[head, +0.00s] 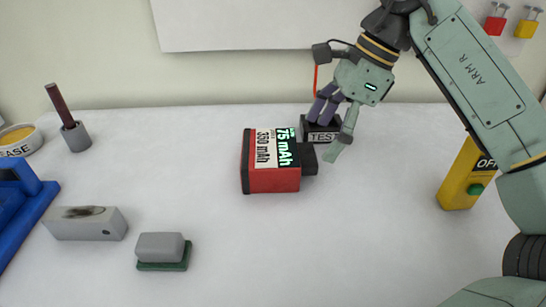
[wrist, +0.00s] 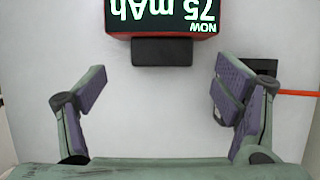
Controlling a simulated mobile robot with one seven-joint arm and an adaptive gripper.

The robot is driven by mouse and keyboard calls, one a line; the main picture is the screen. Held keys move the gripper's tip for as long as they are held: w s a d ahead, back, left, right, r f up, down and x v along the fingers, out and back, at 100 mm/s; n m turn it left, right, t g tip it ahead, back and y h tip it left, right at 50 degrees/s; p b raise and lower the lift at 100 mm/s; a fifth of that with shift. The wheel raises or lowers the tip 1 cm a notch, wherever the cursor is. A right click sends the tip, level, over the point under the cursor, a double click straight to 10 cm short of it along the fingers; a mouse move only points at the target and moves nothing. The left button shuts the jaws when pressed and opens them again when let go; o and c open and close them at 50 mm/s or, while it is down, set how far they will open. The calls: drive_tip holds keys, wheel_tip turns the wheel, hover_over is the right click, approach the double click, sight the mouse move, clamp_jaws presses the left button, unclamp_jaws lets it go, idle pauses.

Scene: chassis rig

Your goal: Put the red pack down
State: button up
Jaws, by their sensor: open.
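The red pack (head: 272,180) rests on the white table near its middle. In the wrist view the red pack (wrist: 118,20) is at the top edge, with the dark block (wrist: 166,51) toward me. My gripper (head: 332,130) is open and empty, just right of the pack and apart from it. In the wrist view my gripper (wrist: 155,90) has its fingers spread wide, with bare table between them.
A black TEST block (head: 322,137) is close behind my gripper. A yellow box with a green button (head: 468,178) stands at right. A grey block (head: 85,223), a sponge-like block (head: 162,250), a brush holder (head: 75,137) and a blue object (head: 22,200) are at left. The front middle is clear.

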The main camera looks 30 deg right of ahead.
sight(313, 152)
drive_tip(key=shift+p+x, duration=0.3)
drive_tip(key=shift+x, duration=2.1)
drive_tip(key=shift+w+d, duration=0.1)
drive_tip(key=shift+d, duration=0.1)
drive_tip(key=shift+c, duration=0.5)
